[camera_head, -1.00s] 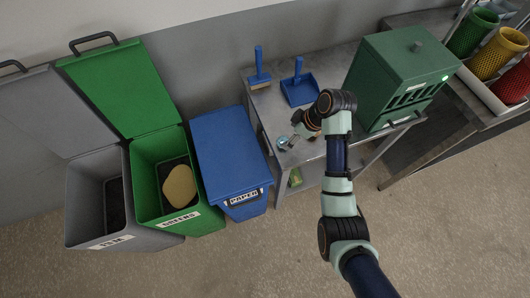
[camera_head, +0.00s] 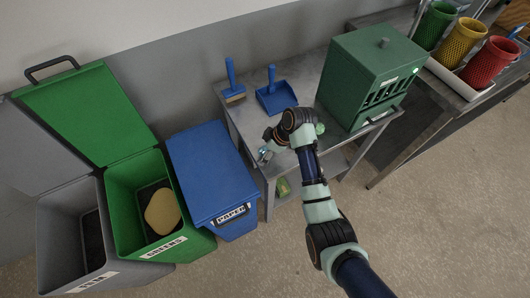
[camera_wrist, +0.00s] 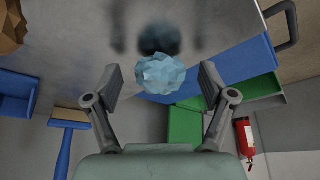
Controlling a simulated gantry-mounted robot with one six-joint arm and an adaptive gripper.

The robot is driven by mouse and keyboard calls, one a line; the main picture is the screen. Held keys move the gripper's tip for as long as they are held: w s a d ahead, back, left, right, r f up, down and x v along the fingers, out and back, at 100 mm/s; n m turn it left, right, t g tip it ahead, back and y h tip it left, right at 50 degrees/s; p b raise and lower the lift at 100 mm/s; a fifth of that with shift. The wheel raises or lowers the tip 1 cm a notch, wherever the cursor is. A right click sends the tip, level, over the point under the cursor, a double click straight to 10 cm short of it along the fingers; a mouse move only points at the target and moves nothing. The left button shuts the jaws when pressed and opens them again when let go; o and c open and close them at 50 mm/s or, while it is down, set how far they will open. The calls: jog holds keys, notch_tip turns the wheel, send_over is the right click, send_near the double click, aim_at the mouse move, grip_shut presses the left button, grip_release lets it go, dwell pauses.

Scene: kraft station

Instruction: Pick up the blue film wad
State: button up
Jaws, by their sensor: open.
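The blue film wad (camera_wrist: 162,73) is a pale blue, crumpled, faceted ball. In the wrist view it lies between the fingertips of my gripper (camera_wrist: 155,82), with a visible gap on both sides. My gripper is open and holds nothing. A dark shadow or reflection shows on the grey table just beyond the wad. In the head view my gripper (camera_head: 265,152) is low over the left part of the metal table (camera_head: 240,119). The wad is too small there to make out clearly beside the fingers.
A blue brush (camera_head: 231,80) and dustpan (camera_head: 274,95) lie at the table's back. The blue paper bin (camera_head: 208,170), green bin (camera_head: 125,190) and grey bin (camera_head: 60,235) stand left.

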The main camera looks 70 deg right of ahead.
jog(key=c, duration=0.8)
jog(key=shift+r, duration=0.1)
notch_tip(320, 180, up, 20)
jog(key=p, duration=0.7)
